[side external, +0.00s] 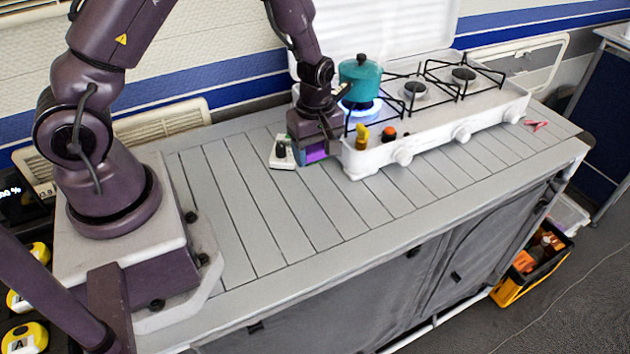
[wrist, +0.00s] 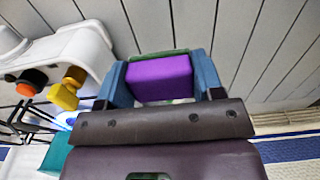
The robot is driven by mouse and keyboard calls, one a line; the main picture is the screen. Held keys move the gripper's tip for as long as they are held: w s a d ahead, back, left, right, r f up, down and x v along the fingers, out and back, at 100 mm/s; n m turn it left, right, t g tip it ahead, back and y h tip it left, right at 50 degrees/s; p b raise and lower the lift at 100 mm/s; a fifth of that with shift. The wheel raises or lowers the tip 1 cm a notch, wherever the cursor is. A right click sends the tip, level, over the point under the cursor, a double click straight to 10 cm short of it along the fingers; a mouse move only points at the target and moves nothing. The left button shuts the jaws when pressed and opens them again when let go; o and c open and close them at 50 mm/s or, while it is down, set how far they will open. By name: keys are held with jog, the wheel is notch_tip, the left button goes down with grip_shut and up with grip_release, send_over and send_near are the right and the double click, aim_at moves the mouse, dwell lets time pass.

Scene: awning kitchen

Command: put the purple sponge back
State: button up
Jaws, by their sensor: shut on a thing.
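The purple sponge (wrist: 160,78) sits between the two blue fingers of my gripper (wrist: 162,85) in the wrist view. A green layer shows along its edge. In the side external view the purple sponge (side external: 317,154) shows under my gripper (side external: 320,158), close above or at the slatted counter, to the left of the stove's front corner. My gripper is shut on the sponge. Whether the sponge touches the counter is not clear.
A white stove (side external: 430,125) stands right beside my gripper, with a teal pot (side external: 360,80) over a lit blue flame. A yellow knob (side external: 362,136) juts out near my gripper. A small white box (side external: 282,153) is just left. The counter (side external: 270,220) in front is clear.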

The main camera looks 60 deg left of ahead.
aim_at(316, 186)
jog(key=shift+f, duration=3.5)
jog(key=shift+f, duration=0.2)
jog(key=o, duration=0.9)
jog(key=shift+r, duration=0.1)
